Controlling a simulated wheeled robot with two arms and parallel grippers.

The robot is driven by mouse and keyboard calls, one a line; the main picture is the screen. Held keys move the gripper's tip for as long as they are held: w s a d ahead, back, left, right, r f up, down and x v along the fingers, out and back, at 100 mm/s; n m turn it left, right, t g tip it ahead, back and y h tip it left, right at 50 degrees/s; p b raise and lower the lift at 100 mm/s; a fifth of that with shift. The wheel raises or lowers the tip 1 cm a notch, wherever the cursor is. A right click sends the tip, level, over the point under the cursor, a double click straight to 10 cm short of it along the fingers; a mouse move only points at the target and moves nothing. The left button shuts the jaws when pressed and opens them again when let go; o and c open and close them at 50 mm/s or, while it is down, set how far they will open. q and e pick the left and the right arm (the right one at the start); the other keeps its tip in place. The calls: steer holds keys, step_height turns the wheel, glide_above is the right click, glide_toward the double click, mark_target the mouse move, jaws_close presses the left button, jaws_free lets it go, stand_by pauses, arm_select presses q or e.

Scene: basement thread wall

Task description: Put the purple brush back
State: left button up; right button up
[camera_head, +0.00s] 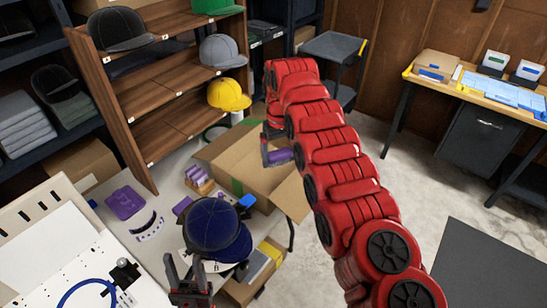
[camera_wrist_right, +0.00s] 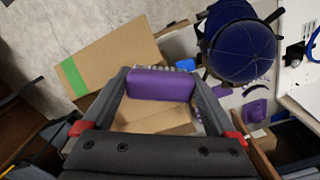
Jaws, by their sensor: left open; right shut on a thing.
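The purple brush (camera_wrist_right: 160,84) is clamped between the two fingers of my right gripper (camera_wrist_right: 160,80). It shows as a purple block with pale bristles along its edge. In the head view the brush (camera_head: 279,156) is at my right gripper (camera_head: 274,149), above the open cardboard box. My left gripper (camera_head: 189,278) is open and empty at the bottom of the head view, in front of the dark blue cap. A tan piece with purple parts (camera_head: 199,180) stands on the table left of the box; I cannot tell exactly what it is.
The open cardboard box (camera_head: 230,157) stands at the table's right side. A dark blue cap (camera_head: 213,224) is in front of it. A flat purple piece (camera_head: 125,203) lies at left. A wooden shelf (camera_head: 151,107) with caps rises behind. My red right arm covers the centre.

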steer(key=shift+w+d+r, duration=0.15)
steer(key=shift+w+d, duration=0.05)
steer(key=shift+d, duration=0.6)
